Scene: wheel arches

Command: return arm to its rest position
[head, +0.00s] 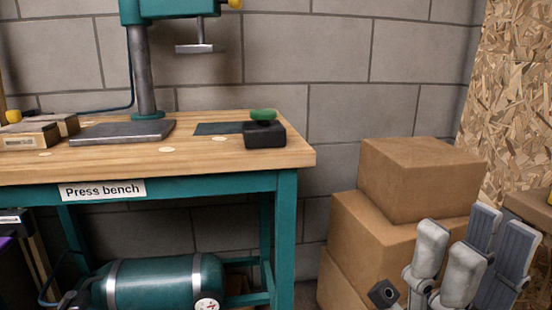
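My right gripper (468,254) is at the lower right, pointing up, with light grey and dark blue-grey finger parts. It shows in front of the stacked cardboard boxes. Nothing is visible between its fingers. The finger parts overlap in this view, so I cannot tell how far apart they are. The rest of my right arm is mostly below the picture edge. My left gripper and arm are not in view.
A press bench (225,157) stands at the left, with a green press (145,65), a black box with a green button (265,132) and small wooden blocks (30,134). A green tank (160,283) lies beneath. Cardboard boxes (415,172) stand against the wall, right of the bench.

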